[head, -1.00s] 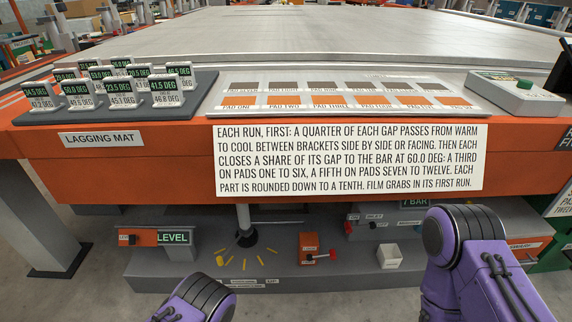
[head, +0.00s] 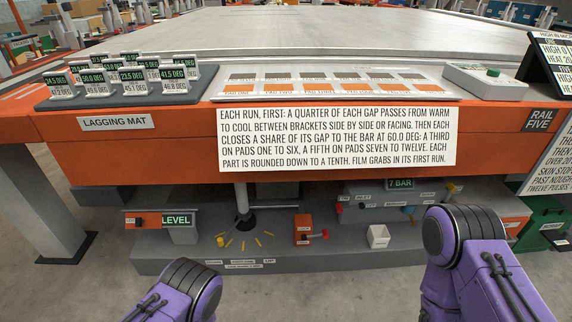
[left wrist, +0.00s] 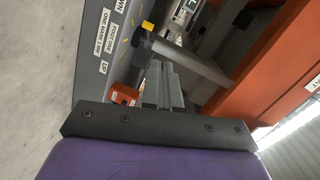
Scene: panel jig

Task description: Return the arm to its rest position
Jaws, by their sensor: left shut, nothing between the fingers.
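My left arm (head: 180,292) shows as a purple link with a black joint at the bottom of the head view, below the bench. Its gripper is outside the head view. In the left wrist view my left gripper (left wrist: 162,84) has its grey fingers together with nothing between them, near the grey base plate and post under the bench. My right arm (head: 470,250) is bent at the lower right of the head view, in front of the bench; its gripper is out of frame.
The orange bench (head: 180,150) spans the view, with several bracket displays (head: 130,75) on the lagging mat (head: 205,80) and a pad board (head: 440,90) beside them. Floor in front is clear.

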